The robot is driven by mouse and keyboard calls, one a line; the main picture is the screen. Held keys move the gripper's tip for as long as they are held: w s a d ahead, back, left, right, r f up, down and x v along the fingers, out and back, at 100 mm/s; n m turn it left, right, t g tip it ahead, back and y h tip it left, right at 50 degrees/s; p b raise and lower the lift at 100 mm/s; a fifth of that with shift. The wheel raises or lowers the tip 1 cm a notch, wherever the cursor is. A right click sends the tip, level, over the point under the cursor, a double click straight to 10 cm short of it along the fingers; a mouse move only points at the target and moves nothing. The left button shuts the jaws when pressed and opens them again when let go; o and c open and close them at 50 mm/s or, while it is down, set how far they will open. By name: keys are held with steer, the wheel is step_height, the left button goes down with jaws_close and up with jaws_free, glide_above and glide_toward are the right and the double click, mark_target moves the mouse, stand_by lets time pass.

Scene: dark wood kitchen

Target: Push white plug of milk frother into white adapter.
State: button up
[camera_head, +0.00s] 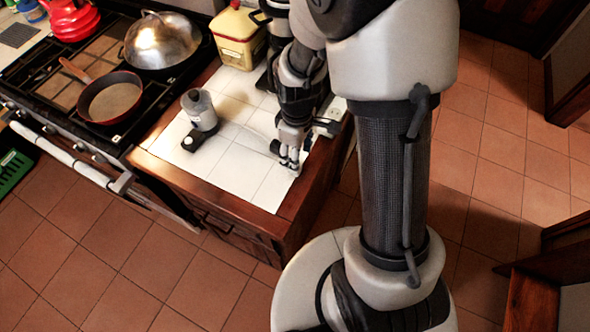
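The milk frother (200,111), grey with a dark base, stands upright on the white tiled counter. A thin pale cord appears to run from it across the tiles toward my gripper. My gripper (290,160) points down low over the counter, to the right of the frother and near the counter's right edge. Its fingers look close together, but they are too small to tell whether they hold anything. I cannot make out the white plug. A small whitish block, perhaps the adapter (337,110), shows behind and right of my gripper, partly hidden by my arm.
A stove at left holds a frying pan (110,98), a domed lid (155,41) and a red kettle (72,18). The front tiles (240,172) are clear.

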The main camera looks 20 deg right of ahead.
steer(key=shift+f, duration=0.75)
step_height(320, 180, down, 5)
steer(key=shift+f+b, duration=0.2)
steer(key=shift+b, duration=0.95)
steer(key=shift+r, duration=0.1)
steer(key=shift+s, duration=0.1)
steer(key=shift+c, duration=0.5)
steer(key=c, duration=1)
step_height(320, 180, up, 20)
steer(key=p, duration=0.6)
